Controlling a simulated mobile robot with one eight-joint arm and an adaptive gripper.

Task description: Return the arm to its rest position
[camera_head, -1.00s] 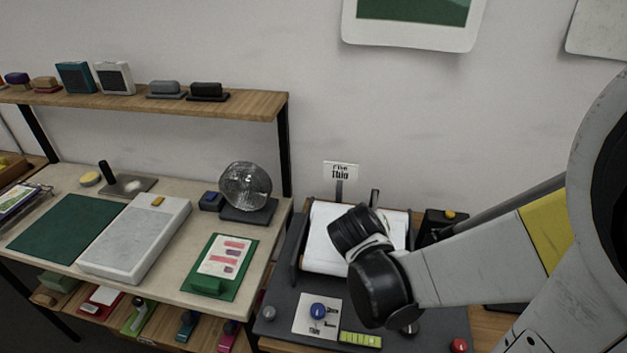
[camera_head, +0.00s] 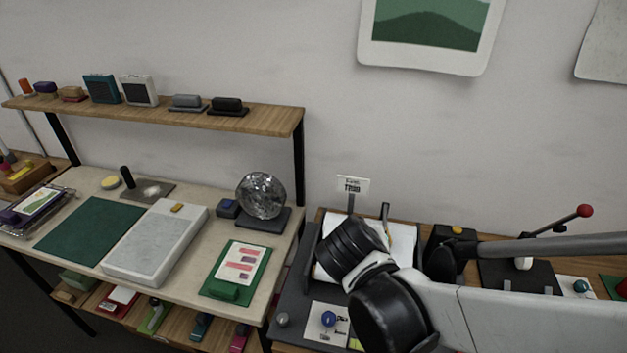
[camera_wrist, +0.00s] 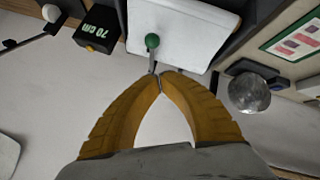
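My gripper (camera_wrist: 160,75) shows in the wrist view with two yellow fingers curving together, their tips meeting. Nothing is visible clamped between them. A thin metal lever with a green knob (camera_wrist: 152,41) appears just beyond the tips; I cannot tell whether they touch it. In the head view my arm reaches in from the right. Its black ribbed wrist part covers much of the dark machine that carries a white sheet (camera_head: 402,240), and the fingers are hidden there. The sheet also shows in the wrist view (camera_wrist: 190,30).
A red-knobbed lever (camera_head: 584,211) stands at the right.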

